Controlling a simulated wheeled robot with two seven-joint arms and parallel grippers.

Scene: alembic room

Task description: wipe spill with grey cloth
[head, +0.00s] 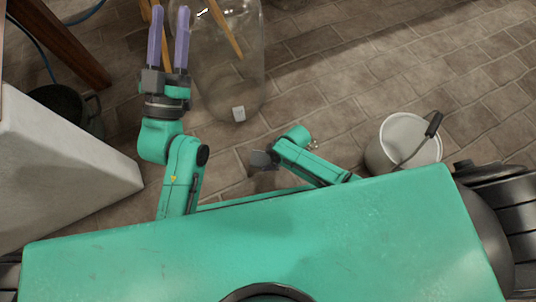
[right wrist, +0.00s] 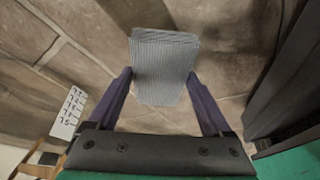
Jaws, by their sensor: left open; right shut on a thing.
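The grey cloth (right wrist: 165,58) is a ribbed grey piece between the two purple fingers of my right gripper (right wrist: 160,78) in the right wrist view. The gripper is shut on it, and the cloth sticks out past the fingertips over brown stone paving. In the head view my right arm is folded beyond my green body, and I cannot make out its fingers there. I cannot make out a spill in either view.
The large clear glass jar (head: 232,75) stands on the paved floor near my left gripper. A white bucket (head: 390,150) with a dark-gripped handle is at right. A white block (head: 60,180) and a dark pot (head: 62,104) are at left. Paving between jar and bucket is clear.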

